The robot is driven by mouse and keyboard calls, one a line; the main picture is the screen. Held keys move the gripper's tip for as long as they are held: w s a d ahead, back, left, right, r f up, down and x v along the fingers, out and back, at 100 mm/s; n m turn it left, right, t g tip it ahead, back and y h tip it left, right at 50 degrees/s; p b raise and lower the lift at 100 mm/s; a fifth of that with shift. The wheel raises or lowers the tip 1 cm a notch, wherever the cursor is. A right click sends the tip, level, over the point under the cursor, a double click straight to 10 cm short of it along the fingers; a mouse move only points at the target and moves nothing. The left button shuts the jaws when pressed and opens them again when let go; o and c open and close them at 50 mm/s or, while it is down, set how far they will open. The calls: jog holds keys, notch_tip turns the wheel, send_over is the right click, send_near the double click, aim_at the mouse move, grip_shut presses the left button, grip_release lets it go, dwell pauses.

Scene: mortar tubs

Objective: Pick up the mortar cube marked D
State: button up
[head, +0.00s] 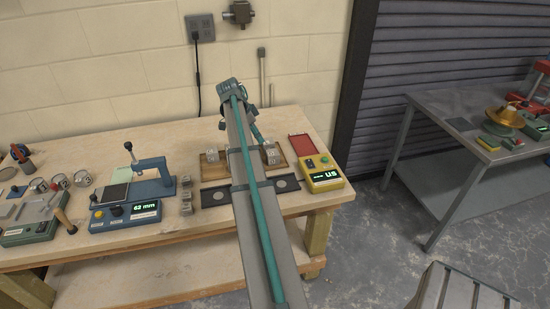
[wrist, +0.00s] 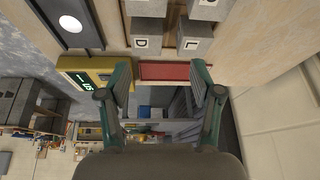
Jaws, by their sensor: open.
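The mortar cube marked D (wrist: 141,43) is a grey block at the top of the wrist view, its lettered face showing. A similar cube marked L (wrist: 191,45) stands to its right with a gap between them. My gripper (wrist: 160,75) is open, its two teal fingers spread wide with nothing between them. The fingers are apart from both cubes, below them in the picture. In the head view a group of grey cubes (head: 271,154) sits on the right of the wooden board; their letters are too small to read. My arm hides much of the gripper there.
A yellow meter (head: 325,177) and a red tray (head: 301,145) lie to the right of the board. More cubes (head: 211,155) stand on its left end. A blue press (head: 152,180) is farther left. A dark strip with round pads (head: 215,196) lies in front.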

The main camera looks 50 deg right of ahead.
aim_at(271, 153)
jog(key=shift+m+y, duration=0.4)
jog(key=shift+m, duration=0.3)
jog(key=s+d+f, duration=0.1)
jog(key=s+f+p, duration=0.1)
jog(key=f, duration=0.1)
jog(key=s+d+f, duration=0.1)
jog(key=s+f, duration=0.1)
jog(key=shift+d+f+p, duration=0.25)
jog(key=shift+d+p, duration=0.05)
jog(key=shift+a+p+x, duration=0.1)
jog(key=shift+p+x, duration=0.6)
jog(key=shift+x, duration=0.65)
jog(key=shift+a+p+x, duration=0.15)
jog(key=shift+p+x, duration=0.5)
jog(key=shift+x, duration=0.75)
jog(key=shift+w, duration=0.15)
jog(key=c, duration=1.1)
